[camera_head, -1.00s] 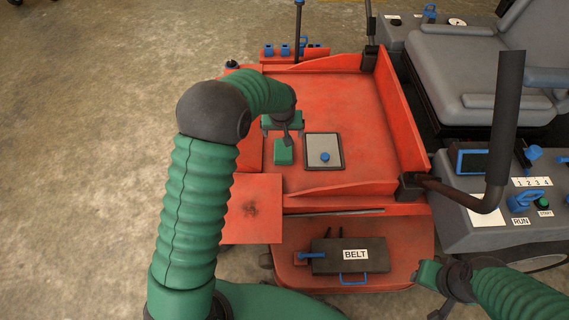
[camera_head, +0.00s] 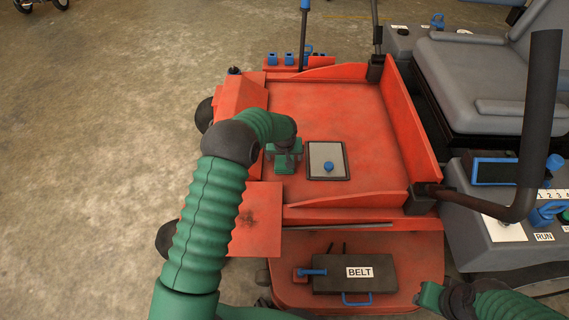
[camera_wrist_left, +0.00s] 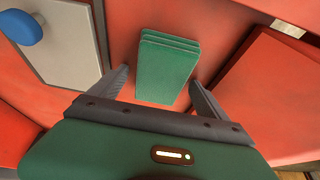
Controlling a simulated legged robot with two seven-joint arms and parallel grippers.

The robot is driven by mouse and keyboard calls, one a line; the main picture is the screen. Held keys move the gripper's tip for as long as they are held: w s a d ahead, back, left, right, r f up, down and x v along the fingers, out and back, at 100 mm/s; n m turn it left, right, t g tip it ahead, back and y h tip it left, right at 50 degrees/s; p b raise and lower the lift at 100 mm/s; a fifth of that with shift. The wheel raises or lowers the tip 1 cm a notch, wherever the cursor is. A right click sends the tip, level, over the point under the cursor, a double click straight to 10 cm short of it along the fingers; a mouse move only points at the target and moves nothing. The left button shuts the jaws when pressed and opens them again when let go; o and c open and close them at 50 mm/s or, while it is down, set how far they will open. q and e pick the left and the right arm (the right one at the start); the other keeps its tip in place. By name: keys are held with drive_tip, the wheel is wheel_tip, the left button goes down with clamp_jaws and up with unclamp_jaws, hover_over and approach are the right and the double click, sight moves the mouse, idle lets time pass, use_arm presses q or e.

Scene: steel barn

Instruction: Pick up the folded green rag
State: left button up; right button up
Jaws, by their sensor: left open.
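The folded green rag (camera_wrist_left: 166,68) lies on the red deck (camera_head: 340,110), its stacked layers showing at one end in the left wrist view. My left gripper (camera_wrist_left: 162,92) is open, with one finger at either side of the rag's near end. Gaps show between the fingers and the rag, and it is not gripped. In the head view my left gripper (camera_head: 284,158) is over the rag's place and largely hides it.
A grey tray (camera_head: 315,172) with a blue knob (camera_head: 328,166) lies just right of the rag. Red raised side walls (camera_head: 402,125) bound the deck. A dark BELT box (camera_head: 335,279) is in front. A dark lever (camera_head: 541,110) and grey seat (camera_head: 470,75) stand right.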

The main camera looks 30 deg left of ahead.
use_arm(q)
drive_tip(key=shift+a+r, duration=0.1)
drive_tip(key=shift+r, duration=0.05)
idle(0.3)
drive_tip(key=shift+f, duration=0.2)
drive_tip(key=c, duration=1.5)
drive_tip(key=shift+o, duration=0.2)
drive_tip(key=shift+r, duration=0.35)
wheel_tip(320, 180, up, 10)
drive_tip(key=p, duration=0.4)
drive_tip(key=shift+p, duration=0.35)
